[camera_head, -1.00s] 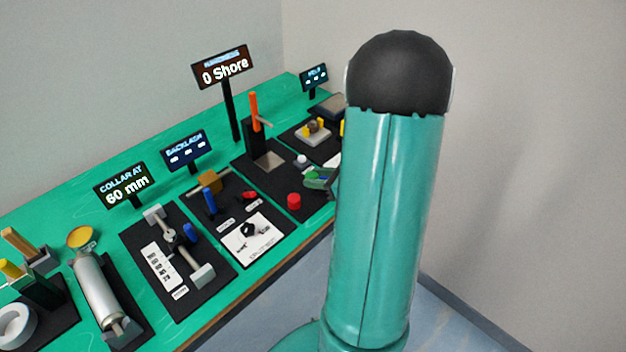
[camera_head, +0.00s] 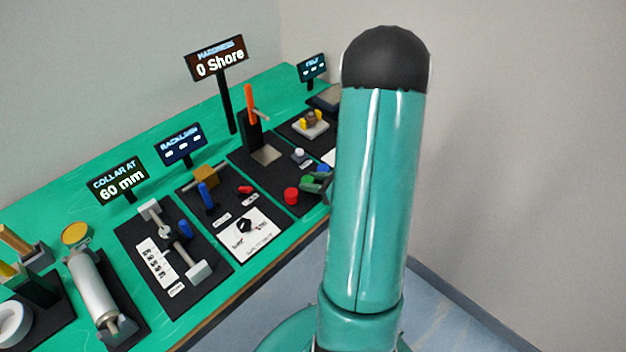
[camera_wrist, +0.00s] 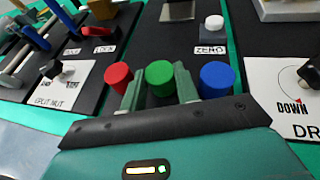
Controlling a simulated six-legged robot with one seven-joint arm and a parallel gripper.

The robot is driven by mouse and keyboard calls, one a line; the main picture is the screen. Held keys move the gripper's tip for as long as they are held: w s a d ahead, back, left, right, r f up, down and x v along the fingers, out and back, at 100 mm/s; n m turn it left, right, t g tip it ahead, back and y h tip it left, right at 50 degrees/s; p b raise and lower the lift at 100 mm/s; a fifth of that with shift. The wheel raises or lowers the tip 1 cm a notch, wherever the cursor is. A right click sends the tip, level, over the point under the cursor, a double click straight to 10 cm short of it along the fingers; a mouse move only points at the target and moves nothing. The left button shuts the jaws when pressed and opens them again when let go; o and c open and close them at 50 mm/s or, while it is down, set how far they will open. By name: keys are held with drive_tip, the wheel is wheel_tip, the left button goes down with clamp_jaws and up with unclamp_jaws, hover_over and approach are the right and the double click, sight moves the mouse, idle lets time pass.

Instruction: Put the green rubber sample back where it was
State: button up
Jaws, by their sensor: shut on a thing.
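The green rubber sample (camera_wrist: 160,78) is a short upright cylinder between the two fingers of my gripper (camera_wrist: 160,88) in the wrist view. My gripper is shut on it. A red sample (camera_wrist: 118,77) is just left of the fingers and a blue sample (camera_wrist: 217,79) just right, so the green one appears in line between them. The fingers hide its sides and its base is hidden, so I cannot tell whether it touches the panel. In the head view the red sample (camera_head: 291,195) shows, while my arm covers much of the gripper area.
The hardness station has a ZERO button (camera_wrist: 213,27), a metal plate (camera_wrist: 178,10) and a display reading 0 Shore (camera_head: 216,59). A split-nut knob (camera_wrist: 54,69) is at left and a DOWN knob (camera_wrist: 309,72) at right. Bare black panel lies behind the samples.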

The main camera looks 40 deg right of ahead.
drive_tip(key=shift+s+d+f, duration=0.1)
drive_tip(key=shift+f, duration=0.05)
drive_tip(key=o, duration=0.8)
drive_tip(key=shift+w+f, duration=0.1)
drive_tip(key=shift+w, duration=0.1)
drive_tip(key=shift+c, duration=0.2)
drive_tip(key=shift+s, duration=0.15)
drive_tip(key=shift+s+r, duration=0.1)
drive_tip(key=shift+r, duration=0.2)
drive_tip(key=v, duration=1.1)
drive_tip(key=shift+s+r, duration=0.2)
drive_tip(key=shift+s, duration=0.1)
